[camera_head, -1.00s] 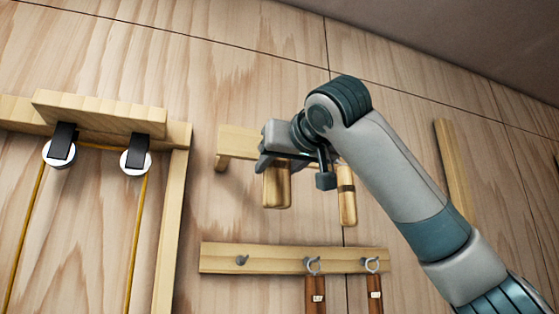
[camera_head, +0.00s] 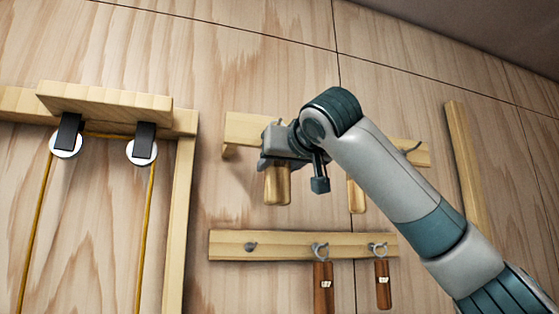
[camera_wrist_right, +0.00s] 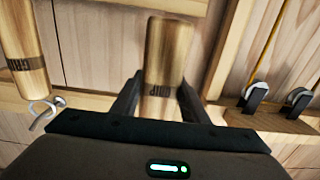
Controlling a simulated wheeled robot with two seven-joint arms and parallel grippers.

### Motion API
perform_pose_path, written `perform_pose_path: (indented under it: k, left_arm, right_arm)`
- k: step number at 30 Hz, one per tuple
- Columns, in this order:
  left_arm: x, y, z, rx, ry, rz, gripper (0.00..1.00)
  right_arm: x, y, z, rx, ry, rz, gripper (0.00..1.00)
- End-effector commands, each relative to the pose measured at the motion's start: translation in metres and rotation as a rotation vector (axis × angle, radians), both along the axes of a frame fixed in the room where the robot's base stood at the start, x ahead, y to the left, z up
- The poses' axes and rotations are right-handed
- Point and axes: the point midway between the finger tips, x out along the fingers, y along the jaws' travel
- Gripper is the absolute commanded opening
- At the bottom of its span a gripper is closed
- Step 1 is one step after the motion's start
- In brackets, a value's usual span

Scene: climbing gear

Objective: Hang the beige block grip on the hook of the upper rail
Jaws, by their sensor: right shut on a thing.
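The beige block grip (camera_head: 277,187) is a light wooden block with dark lettering, held below my right gripper (camera_head: 275,160). In the right wrist view, the grip (camera_wrist_right: 165,55) is between the two fingers of my right gripper (camera_wrist_right: 158,100), which is shut on it. The upper rail (camera_head: 240,130) is a pale wooden bar on the wall, partly hidden behind my right gripper and arm. A bare hook (camera_head: 413,148) shows at its right. Whether the held grip touches any hook is hidden by my gripper. My left gripper is not in view.
A second beige grip (camera_head: 357,195) hangs below the upper rail, partly behind my arm. The lower rail (camera_head: 285,245) has a bare peg at left and two brown grips (camera_head: 322,288) on hooks. A pulley frame (camera_head: 105,103) with cords stands at left.

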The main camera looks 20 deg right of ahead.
Motion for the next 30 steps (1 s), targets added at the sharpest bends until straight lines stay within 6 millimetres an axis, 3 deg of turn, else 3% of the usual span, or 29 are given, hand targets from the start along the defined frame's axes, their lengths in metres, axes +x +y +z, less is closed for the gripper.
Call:
perform_pose_path:
  k: [29, 30]
  left_arm:
    - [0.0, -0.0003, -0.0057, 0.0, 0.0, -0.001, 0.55]
    - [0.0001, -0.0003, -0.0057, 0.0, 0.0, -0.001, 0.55]
  right_arm:
    - [0.007, 0.0004, -0.0057, 0.0, -0.002, 0.001, 0.15]
    - [0.007, 0.0005, -0.0057, 0.0, -0.002, 0.001, 0.48]
